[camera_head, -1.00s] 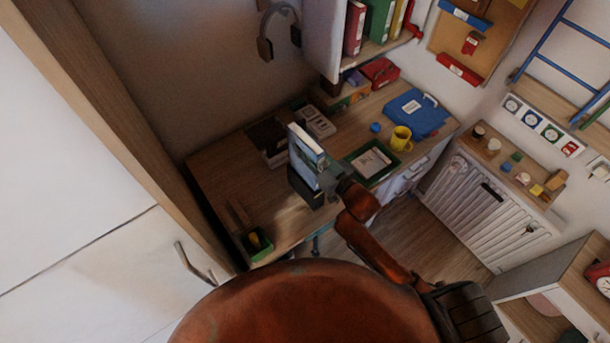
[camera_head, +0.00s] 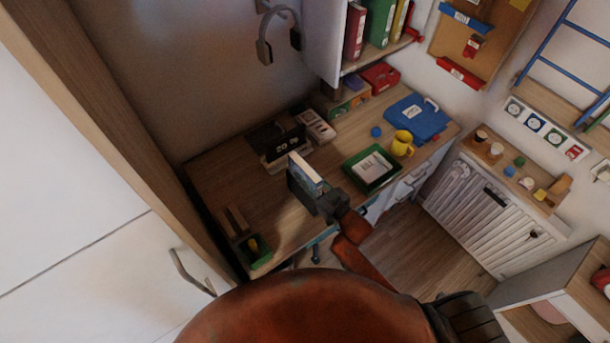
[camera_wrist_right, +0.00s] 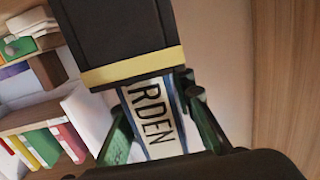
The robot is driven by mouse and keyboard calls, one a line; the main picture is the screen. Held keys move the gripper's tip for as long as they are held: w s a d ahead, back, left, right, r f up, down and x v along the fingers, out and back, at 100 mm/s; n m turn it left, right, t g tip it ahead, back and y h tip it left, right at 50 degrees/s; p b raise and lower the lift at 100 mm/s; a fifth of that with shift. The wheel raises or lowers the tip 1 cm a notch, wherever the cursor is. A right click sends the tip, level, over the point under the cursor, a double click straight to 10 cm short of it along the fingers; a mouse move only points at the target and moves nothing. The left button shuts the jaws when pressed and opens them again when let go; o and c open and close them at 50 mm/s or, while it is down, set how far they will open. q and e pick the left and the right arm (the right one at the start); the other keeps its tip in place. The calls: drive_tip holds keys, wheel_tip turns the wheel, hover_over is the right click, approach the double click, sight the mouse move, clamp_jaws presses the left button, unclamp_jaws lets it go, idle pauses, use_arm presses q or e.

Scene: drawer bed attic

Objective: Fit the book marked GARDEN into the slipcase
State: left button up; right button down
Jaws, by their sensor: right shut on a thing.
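In the right wrist view, the letters RDEN show on the book's white spine (camera_wrist_right: 154,122). The book's far end is hidden inside the black slipcase with a yellow rim (camera_wrist_right: 130,68), so it sits partly in it. My right gripper (camera_head: 328,203) is shut on the book; its green-tinted fingers lie on either side of the spine in the right wrist view (camera_wrist_right: 160,130). My left gripper is not in view.
A green tray (camera_head: 371,183) with papers, a yellow mug (camera_head: 402,143) and a blue case (camera_head: 417,116) stand to the right on the desk. A green box (camera_head: 252,252) is at the front left. Bare desk lies between.

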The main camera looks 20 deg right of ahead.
drive_tip(key=shift+r, duration=0.1)
drive_tip(key=c, duration=1.7)
unclamp_jaws()
drive_tip(key=shift+o, duration=0.2)
drive_tip(key=v, duration=1.2)
